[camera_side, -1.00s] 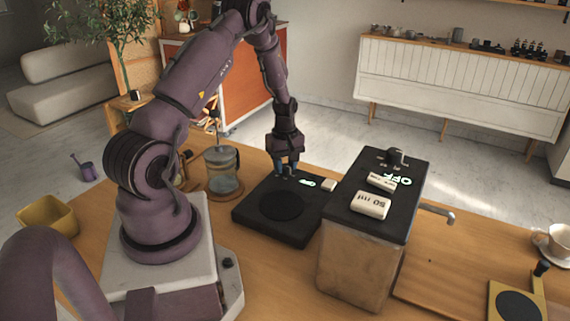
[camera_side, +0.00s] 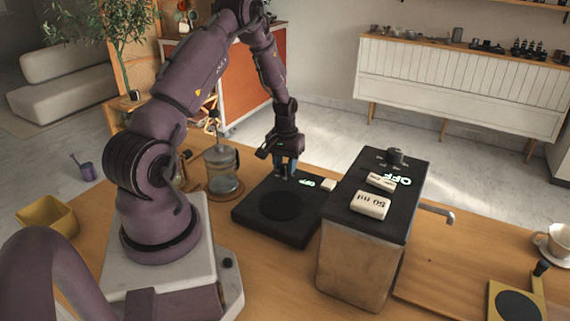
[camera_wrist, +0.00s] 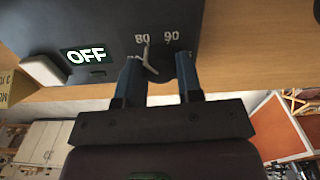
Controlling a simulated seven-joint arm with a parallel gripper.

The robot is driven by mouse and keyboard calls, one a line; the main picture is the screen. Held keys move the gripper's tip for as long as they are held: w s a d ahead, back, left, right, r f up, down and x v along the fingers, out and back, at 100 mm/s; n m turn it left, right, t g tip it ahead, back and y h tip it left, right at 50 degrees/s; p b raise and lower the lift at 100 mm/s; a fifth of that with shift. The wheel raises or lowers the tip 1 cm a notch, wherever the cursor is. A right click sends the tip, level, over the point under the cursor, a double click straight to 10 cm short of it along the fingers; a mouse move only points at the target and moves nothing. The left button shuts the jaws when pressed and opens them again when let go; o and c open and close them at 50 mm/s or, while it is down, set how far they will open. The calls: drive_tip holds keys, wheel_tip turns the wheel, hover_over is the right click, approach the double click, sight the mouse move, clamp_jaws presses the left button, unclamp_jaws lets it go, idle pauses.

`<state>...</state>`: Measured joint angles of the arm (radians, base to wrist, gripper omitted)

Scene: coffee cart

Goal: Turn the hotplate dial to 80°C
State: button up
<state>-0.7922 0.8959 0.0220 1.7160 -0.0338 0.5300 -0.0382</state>
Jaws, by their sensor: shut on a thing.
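The hotplate (camera_side: 262,228) is a flat black slab with a dark round plate, lying on the wooden table. In the wrist view its panel (camera_wrist: 40,22) carries a lit display (camera_wrist: 86,55) reading OFF and the printed marks 80 and 90 (camera_wrist: 157,38). My gripper (camera_side: 287,172) points down at the hotplate's back edge. In the wrist view its two blue fingers (camera_wrist: 160,75) are shut on the dark dial (camera_wrist: 164,62), which they partly hide. A white pointer mark beside the dial lies just below the 80.
A coffee machine box (camera_side: 362,250) with a black top and pale buttons stands to the right. A glass press (camera_side: 222,168) stands close on the left. A small pale button (camera_side: 328,185) sits at the hotplate's back right corner. A yellow bin (camera_side: 48,214) is far left.

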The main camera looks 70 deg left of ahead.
sight(285, 165)
drive_tip(key=shift+m, duration=0.7)
drive_tip(key=o, duration=0.9)
wheel_tip(285, 165, up, 13)
drive_tip(key=shift+r, duration=0.1)
idle(0.3)
